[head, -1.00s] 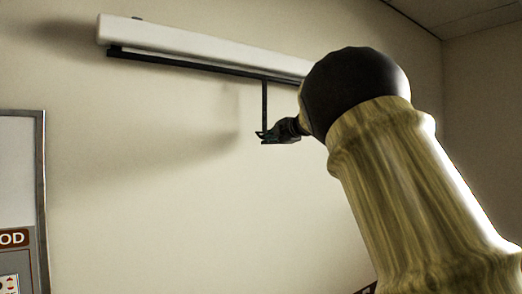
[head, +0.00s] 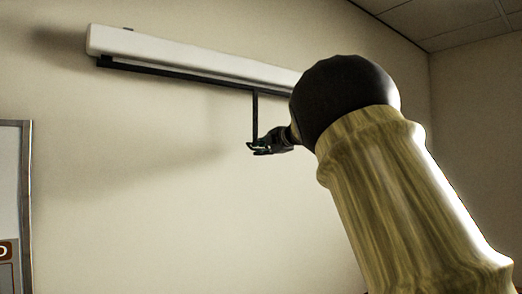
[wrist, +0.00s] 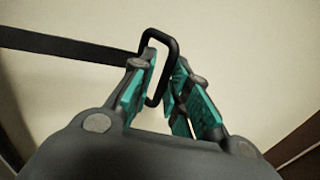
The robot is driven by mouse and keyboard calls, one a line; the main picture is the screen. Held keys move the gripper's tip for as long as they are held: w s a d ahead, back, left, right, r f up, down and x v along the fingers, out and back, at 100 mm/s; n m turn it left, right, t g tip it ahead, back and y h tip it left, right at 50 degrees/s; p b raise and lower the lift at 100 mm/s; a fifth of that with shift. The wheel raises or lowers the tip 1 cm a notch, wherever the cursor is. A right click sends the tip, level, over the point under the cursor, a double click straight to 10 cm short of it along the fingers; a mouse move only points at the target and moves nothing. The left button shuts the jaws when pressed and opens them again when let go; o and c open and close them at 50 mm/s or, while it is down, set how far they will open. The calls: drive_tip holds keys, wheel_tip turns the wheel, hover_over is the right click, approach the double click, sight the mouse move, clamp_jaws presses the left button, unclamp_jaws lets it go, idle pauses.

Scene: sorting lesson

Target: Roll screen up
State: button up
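The screen's long white housing (head: 190,59) is fixed high on the wall. A black bar (head: 170,73) lies close under it, with no screen cloth visible between them. A thin black pull rod or strap (head: 255,115) hangs from the bar down to my gripper (head: 257,148). In the wrist view, a black loop handle (wrist: 174,45) reaches down between the teal pads of my gripper (wrist: 163,68). The pads stand apart, with wall showing between them, so my gripper looks open around the handle.
A framed board (head: 25,200) is on the wall at the left edge. The wall (head: 130,180) below the housing is bare. A ceiling (head: 450,20) shows at upper right. My arm covers the right of the head view and hides the housing's right end.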

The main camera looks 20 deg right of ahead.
drive_tip(key=v, duration=1.1)
drive_tip(key=shift+d, duration=0.1)
